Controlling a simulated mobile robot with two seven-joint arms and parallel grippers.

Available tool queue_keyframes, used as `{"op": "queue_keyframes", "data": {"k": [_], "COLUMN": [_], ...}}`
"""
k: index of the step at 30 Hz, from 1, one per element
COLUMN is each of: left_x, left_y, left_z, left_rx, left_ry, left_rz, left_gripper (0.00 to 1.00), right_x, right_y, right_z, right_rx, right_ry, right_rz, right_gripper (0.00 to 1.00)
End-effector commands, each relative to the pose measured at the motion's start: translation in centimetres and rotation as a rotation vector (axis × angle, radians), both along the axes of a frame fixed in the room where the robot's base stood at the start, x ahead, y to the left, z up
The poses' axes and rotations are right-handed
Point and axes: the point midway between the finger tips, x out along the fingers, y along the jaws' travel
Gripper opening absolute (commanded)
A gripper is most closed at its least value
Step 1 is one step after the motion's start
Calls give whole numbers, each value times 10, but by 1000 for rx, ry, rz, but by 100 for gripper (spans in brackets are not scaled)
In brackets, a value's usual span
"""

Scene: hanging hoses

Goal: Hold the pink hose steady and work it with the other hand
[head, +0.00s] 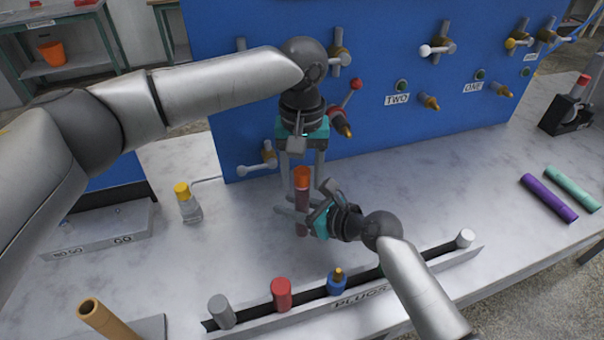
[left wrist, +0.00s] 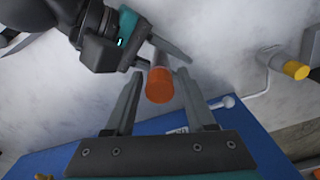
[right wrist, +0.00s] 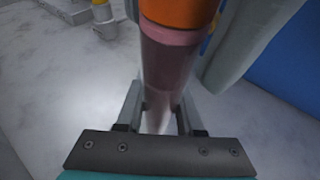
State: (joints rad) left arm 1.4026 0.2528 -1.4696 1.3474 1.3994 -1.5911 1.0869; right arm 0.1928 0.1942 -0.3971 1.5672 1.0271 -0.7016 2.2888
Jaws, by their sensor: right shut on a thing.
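The pink hose (head: 302,201) stands upright above the table, dull mauve-pink with an orange end (head: 302,177) at its top. My right gripper (head: 300,211) is shut on the pink hose's body from the right. In the right wrist view the hose (right wrist: 168,65) runs down between the fingers. My left gripper (head: 303,184) points down from above, its fingers apart on either side of the orange end. In the left wrist view the orange end (left wrist: 159,85) sits between the open fingers, apparently not touched. The hose's lower end is partly hidden by the right gripper.
A blue panel (head: 240,100) with valves stands behind. A plug rail (head: 375,285) with several plugs runs along the front. A yellow-capped bottle (head: 188,204) stands left. Purple (head: 548,198) and mint (head: 572,188) hoses lie right.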

Motion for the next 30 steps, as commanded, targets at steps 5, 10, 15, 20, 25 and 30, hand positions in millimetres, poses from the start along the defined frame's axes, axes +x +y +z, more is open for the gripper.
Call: {"op": "queue_keyframes", "data": {"k": [5, 10, 15, 20, 25, 30], "left_x": [0, 0, 0, 0, 0, 0], "left_y": [0, 0, 0, 0, 0, 0], "left_z": [0, 0, 1, 1, 1, 1], "left_rx": [0, 0, 0, 0, 0, 0], "left_ry": [0, 0, 0, 0, 0, 0], "left_rz": [0, 0, 0, 0, 0, 0], "left_gripper": [34, 14, 0, 40, 60, 71], "right_x": [0, 0, 0, 0, 0, 0], "right_y": [0, 0, 0, 0, 0, 0], "right_z": [0, 0, 0, 0, 0, 0], "right_rx": [-1, -1, -1, -1, -1, -1], "right_ry": [1, 1, 1, 1, 1, 1], "right_rz": [0, 0, 0, 0, 0, 0], "right_gripper": [0, 0, 0, 0, 0, 0]}}
